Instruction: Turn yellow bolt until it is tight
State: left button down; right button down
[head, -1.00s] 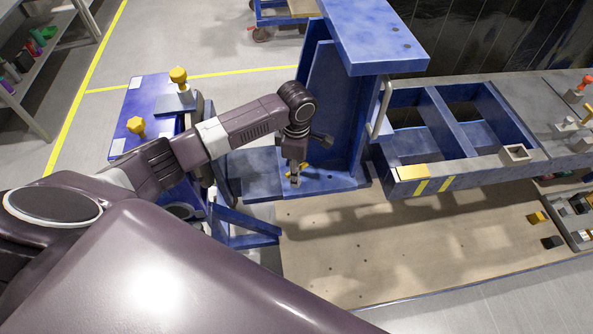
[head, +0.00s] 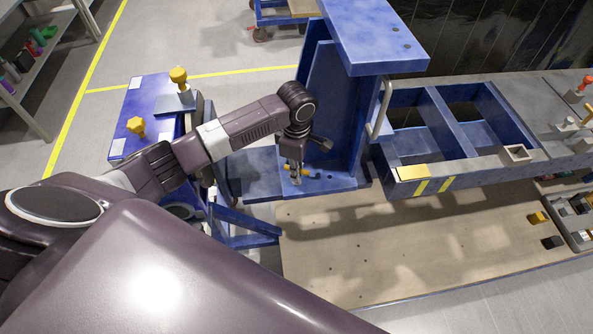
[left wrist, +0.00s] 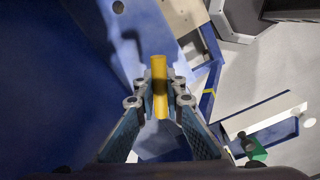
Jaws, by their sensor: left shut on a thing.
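The yellow bolt (left wrist: 159,84) shows in the left wrist view as a yellow bar between my two fingers. In the head view a small part of the yellow bolt (head: 304,172) shows beside the fingers, low on the blue jig. My left gripper (head: 296,177) reaches down over the blue base plate at the foot of the upright plate. It is shut on the yellow bolt, and in the left wrist view its fingers (left wrist: 160,102) stand on both sides of it. The bolt's seat and thread are hidden. My right gripper is not in view.
The blue jig's tall upright plate (head: 337,120) stands close right of my gripper. A blue stand (head: 147,94) with yellow-topped knobs is at the left. A blue frame with open bays (head: 462,150) extends right. The tan board (head: 400,255) in front is mostly clear.

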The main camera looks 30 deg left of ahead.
pick_arm(q)
jog(key=m, duration=0.5)
jog(key=shift+m, duration=0.3)
jog(key=m, duration=1)
jog(key=shift+m, duration=0.4)
jog(key=m, duration=0.4)
jog(key=shift+w, duration=0.1)
jog(key=m, duration=0.6)
jog(key=shift+r, duration=0.1)
jog(key=m, duration=0.5)
jog(key=shift+w, duration=0.1)
jog(key=m, duration=0.6)
jog(key=shift+m, duration=0.3)
jog(key=c, duration=2.5)
grip_release()
jog(key=shift+d+m, duration=0.1)
jog(key=shift+m, duration=1.3)
jog(key=shift+o, duration=0.2)
